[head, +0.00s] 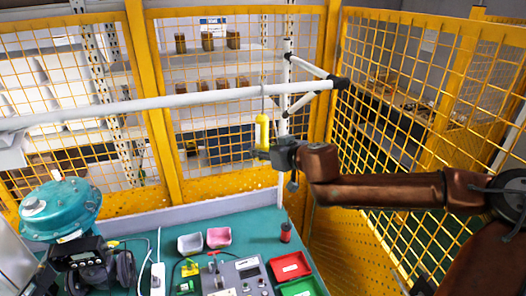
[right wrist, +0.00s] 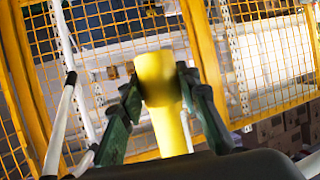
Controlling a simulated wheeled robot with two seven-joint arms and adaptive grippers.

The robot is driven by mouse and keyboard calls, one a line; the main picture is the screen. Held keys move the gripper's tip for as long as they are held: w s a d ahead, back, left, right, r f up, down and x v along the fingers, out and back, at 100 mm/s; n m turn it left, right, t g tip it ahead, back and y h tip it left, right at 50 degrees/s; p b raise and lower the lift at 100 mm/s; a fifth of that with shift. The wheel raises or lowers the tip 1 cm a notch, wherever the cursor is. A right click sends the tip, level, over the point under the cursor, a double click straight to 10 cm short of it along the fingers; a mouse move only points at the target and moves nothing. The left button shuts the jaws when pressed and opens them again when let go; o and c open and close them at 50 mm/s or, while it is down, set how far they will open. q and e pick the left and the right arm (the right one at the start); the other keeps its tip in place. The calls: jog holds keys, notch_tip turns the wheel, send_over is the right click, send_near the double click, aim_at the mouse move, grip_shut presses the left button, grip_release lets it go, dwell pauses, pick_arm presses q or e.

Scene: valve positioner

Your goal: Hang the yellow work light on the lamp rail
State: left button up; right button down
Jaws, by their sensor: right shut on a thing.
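The yellow work light (head: 262,131) hangs upright in my right gripper (head: 264,154), which is shut on its lower part. In the right wrist view the light's yellow body (right wrist: 158,80) stands between the two dark fingers (right wrist: 158,108). The white lamp rail (head: 150,103) crosses the head view from the left to a bracket at the right. The top of the light is just below the rail, near its right end. A thin hook or wire shows at the rail above the light; I cannot tell whether it rests on the rail. My left gripper is not in view.
A green bench (head: 240,238) below holds a grey control box (head: 236,277), a red bin (head: 290,267), small grey and pink trays, and a teal actuator (head: 62,208) at left. Yellow mesh fencing (head: 215,120) stands behind the rail. A white post (head: 286,70) stands close right of the light.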

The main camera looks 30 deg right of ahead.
jog(key=c, duration=1.4)
grip_release()
jog(key=shift+o, duration=0.2)
